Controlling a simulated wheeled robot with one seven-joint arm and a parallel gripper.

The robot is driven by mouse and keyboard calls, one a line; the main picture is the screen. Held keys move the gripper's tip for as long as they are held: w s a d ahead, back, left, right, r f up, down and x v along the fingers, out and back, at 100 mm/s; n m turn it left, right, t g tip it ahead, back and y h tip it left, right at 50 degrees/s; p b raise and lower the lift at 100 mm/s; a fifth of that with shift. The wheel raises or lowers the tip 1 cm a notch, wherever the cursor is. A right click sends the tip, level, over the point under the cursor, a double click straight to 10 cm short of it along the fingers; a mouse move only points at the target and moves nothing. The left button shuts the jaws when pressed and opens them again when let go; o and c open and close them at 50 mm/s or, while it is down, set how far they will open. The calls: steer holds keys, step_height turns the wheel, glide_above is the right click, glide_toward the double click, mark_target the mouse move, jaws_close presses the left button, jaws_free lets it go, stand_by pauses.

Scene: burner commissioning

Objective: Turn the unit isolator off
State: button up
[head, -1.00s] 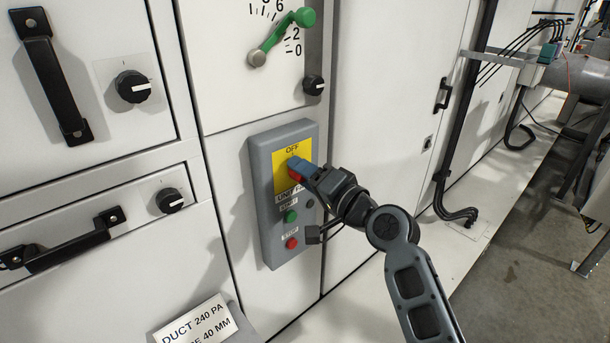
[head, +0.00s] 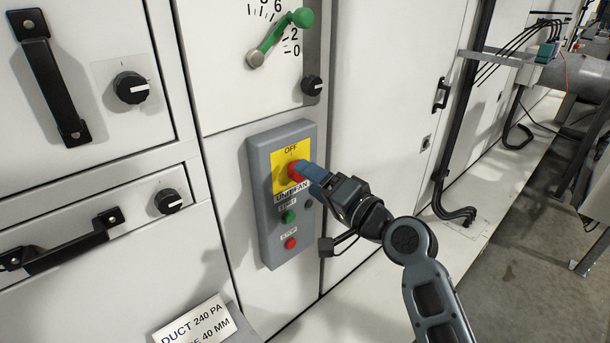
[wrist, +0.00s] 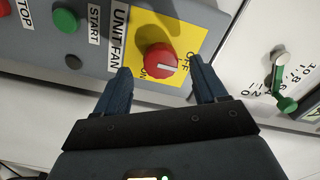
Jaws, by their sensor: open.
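The unit isolator is a red rotary knob (head: 294,170) on a yellow plate (head: 280,158) at the top of the grey control box (head: 270,215). In the wrist view the red knob (wrist: 158,59) has a white mark that points right, toward the word OFF on the yellow plate (wrist: 200,35). The word ON shows below the knob there. My gripper (head: 306,171) is in front of the knob, at its right in the head view. In the wrist view my gripper (wrist: 164,80) is open and empty, its blue fingers spread wider than the knob and not closed on it.
Below the isolator are a green start button (head: 289,216) and a red stop button (head: 291,243). A green-handled lever (head: 280,38) with a scale and a black knob (head: 313,85) are above. A label plate (head: 197,322) is at the lower left.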

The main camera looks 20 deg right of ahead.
steer(key=shift+v, duration=2.2)
steer(key=s+f+n+g+h, duration=0.1)
steer(key=s+f+n+h, duration=0.35)
steer(key=s, duration=1.05)
steer(key=s+f+g+h, duration=0.15)
steer(key=s+f, duration=0.55)
steer(key=s, duration=0.9)
steer(key=s+a+r+n, duration=0.2)
steer(key=s+r+n, duration=0.35)
steer(key=s, duration=0.65)
step_height(320, 180, up, 14)
steer(key=m+p, duration=0.1)
steer(key=p, duration=1.3)
steer(key=shift+r, duration=0.15)
steer(key=shift+w+a, duration=0.15)
steer(key=shift+c, duration=0.5)
